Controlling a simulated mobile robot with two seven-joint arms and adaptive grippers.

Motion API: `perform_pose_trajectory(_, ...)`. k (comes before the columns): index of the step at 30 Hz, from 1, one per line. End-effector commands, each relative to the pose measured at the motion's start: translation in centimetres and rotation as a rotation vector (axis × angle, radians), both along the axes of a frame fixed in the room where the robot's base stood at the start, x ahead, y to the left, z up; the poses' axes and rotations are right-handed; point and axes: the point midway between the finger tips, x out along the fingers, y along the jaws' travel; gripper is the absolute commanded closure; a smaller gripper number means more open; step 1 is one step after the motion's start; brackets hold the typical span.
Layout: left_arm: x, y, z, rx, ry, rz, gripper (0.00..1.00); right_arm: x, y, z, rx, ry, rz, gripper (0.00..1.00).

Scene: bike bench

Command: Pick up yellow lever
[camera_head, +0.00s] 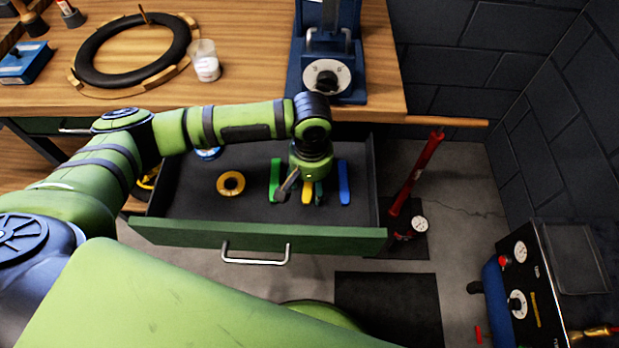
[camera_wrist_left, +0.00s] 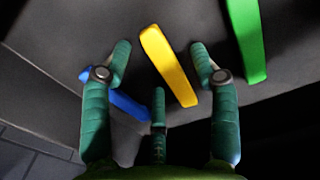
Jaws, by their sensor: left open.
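The yellow lever (camera_head: 306,192) lies on the dark floor of the open drawer, partly hidden under my left gripper in the head view. In the left wrist view the yellow lever (camera_wrist_left: 167,64) shows between the spread fingers, slightly tilted. My left gripper (camera_head: 303,187) points down into the drawer. In the left wrist view my left gripper (camera_wrist_left: 162,62) is open, with a finger on each side of the lever; I cannot tell the remaining height. My right gripper is not in view.
A green lever (camera_head: 275,181) and a blue lever (camera_head: 343,182) lie on either side of the yellow one. A yellow ring (camera_head: 230,184) lies left in the drawer. The green drawer front (camera_head: 180,233) and the wooden bench edge (camera_head: 240,95) bound the space.

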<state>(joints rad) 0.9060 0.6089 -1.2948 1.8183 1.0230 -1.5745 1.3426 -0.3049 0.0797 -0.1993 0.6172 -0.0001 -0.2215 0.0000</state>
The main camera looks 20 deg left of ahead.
Motion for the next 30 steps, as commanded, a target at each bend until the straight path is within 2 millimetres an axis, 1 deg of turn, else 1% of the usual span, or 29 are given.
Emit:
perform_pose_trajectory(1, 0.0, 0.0, -0.4, 0.001, 0.000, -0.001, 0.39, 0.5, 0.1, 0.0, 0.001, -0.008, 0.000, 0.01)
perform_pose_trajectory(4, 0.0, 0.0, -0.7, 0.000, -0.001, -0.001, 0.39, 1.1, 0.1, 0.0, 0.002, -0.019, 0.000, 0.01)
perform_pose_trajectory(9, 0.0, 0.0, -0.7, 0.000, -0.001, -0.001, 0.39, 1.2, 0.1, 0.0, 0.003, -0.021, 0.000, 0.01)
perform_pose_trajectory(10, 0.0, 0.0, -0.7, 0.000, -0.001, -0.001, 0.51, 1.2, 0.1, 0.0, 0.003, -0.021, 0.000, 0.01)
perform_pose_trajectory(12, 0.0, 0.0, -0.7, 0.000, -0.001, -0.001, 0.70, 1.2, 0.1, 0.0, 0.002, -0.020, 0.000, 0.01)
perform_pose_trajectory(13, 0.0, 0.0, -0.7, -0.001, -0.001, -0.001, 0.77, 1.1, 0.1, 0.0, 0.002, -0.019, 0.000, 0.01)
perform_pose_trajectory(14, 0.0, 0.0, -0.7, 0.000, -0.001, -0.001, 0.83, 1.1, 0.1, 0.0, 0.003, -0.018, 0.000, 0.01)
perform_pose_trajectory(25, 0.0, 0.0, -0.6, -0.001, -0.002, -0.001, 0.84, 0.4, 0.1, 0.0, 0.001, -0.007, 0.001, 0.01)
perform_pose_trajectory(28, 0.0, 0.0, 0.1, -0.002, -0.002, -0.002, 0.84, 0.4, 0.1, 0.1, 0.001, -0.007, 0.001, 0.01)
perform_pose_trajectory(30, 0.1, -0.1, 1.2, -0.003, -0.005, -0.001, 0.84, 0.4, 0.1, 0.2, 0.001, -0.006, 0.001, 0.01)
